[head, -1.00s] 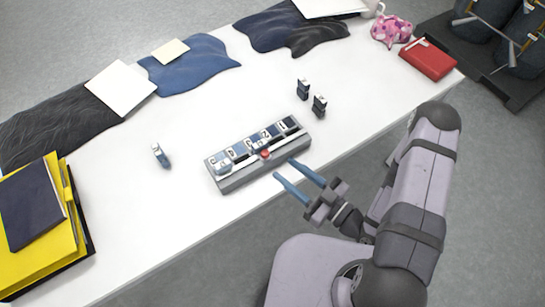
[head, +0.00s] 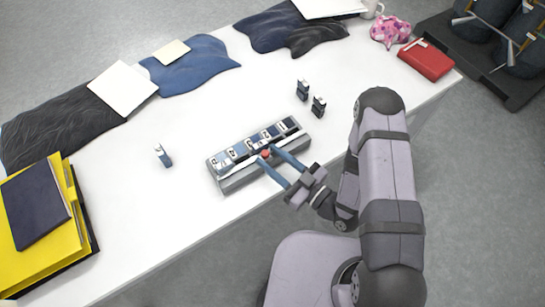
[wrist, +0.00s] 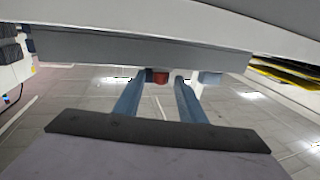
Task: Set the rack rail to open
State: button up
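A long grey rack (head: 243,179) stands near the front edge of the white table, with several blue and white lettered pieces in its row. A pale rail (head: 238,166) runs along the front of the row and has a red knob (head: 265,154) near its middle. My gripper (head: 268,156) is open, its two blue fingers on either side of the knob. In the wrist view the knob (wrist: 160,77) shows between the spread fingertips (wrist: 158,82). I cannot tell whether either finger touches it. The fingers hide part of the rack's front.
Two small dark blocks (head: 303,90) (head: 318,107) stand behind the rack, and a small blue one (head: 163,155) stands to its left. Yellow folders (head: 70,240) lie at the left, folded cloths (head: 190,64) at the back, a red box (head: 426,60) at the right.

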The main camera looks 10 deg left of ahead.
aim_at(268, 157)
grip_shut()
jog(key=shift+s+d, duration=0.65)
grip_release()
jog(key=shift+d, duration=0.1)
jog(key=shift+s+d+f+b, duration=0.1)
jog(key=shift+s+d+b, duration=0.25)
jog(key=shift+d, duration=0.25)
jog(key=shift+b+v, duration=0.8)
jog(key=shift+v, duration=2.1)
